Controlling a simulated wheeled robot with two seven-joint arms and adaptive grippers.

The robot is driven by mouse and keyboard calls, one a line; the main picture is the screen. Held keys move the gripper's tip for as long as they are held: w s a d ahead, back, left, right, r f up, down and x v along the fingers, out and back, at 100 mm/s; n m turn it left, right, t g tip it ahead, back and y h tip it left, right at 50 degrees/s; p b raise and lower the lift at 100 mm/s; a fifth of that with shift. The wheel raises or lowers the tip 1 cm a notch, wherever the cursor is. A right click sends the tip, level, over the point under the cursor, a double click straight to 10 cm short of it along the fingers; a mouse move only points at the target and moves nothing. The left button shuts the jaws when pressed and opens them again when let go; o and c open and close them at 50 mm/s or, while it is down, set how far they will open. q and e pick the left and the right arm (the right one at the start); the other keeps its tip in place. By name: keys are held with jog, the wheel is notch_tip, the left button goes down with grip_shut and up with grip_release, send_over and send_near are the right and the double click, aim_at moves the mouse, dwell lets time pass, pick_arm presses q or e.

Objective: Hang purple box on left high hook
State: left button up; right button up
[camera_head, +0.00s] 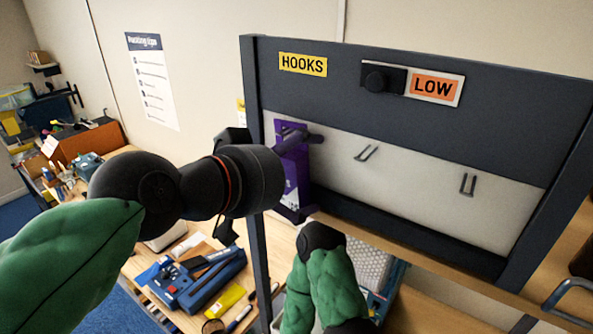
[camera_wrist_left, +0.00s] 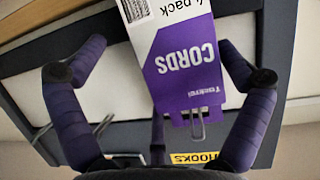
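The purple box (camera_head: 293,180), a tall carton with a white panel, is upright against the left end of the hook board. In the left wrist view the purple box (camera_wrist_left: 205,75) shows the word CORDS and a grey hook (camera_wrist_left: 197,127) at its hang-tab end; it seems to hang there. My left gripper (camera_head: 301,136) is in front of the box's upper part. My right gripper is not in view.
The dark-framed board carries a HOOKS label (camera_head: 303,64) and a LOW sign (camera_head: 434,87). Two bare hooks, a middle one (camera_head: 366,153) and a right one (camera_head: 467,185), stick out of its pale panel. A cluttered workbench (camera_head: 150,275) lies below left.

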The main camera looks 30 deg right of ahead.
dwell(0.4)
pick_arm(q)
jog(key=shift+a+r+p, duration=0.15)
jog(key=shift+r+p, duration=0.05)
jog(key=shift+p, duration=0.1)
jog(key=s+a+b, duration=0.4)
jog(key=a, duration=0.5)
jog(key=w+a+f+n+t+y+b, duration=0.1)
jog(key=w+a+f+n+t+b, duration=0.1)
jog(key=w+f, duration=0.8)
jog(key=w+a+f+n+t+y+b, duration=0.1)
jog(key=w+f+n+t+y+b, duration=0.1)
jog(key=w+f, duration=0.8)
jog(key=shift+w+a+f+n+t+b, duration=0.45)
jog(key=shift+f+b, duration=0.8)
jog(key=shift+f, duration=1.65)
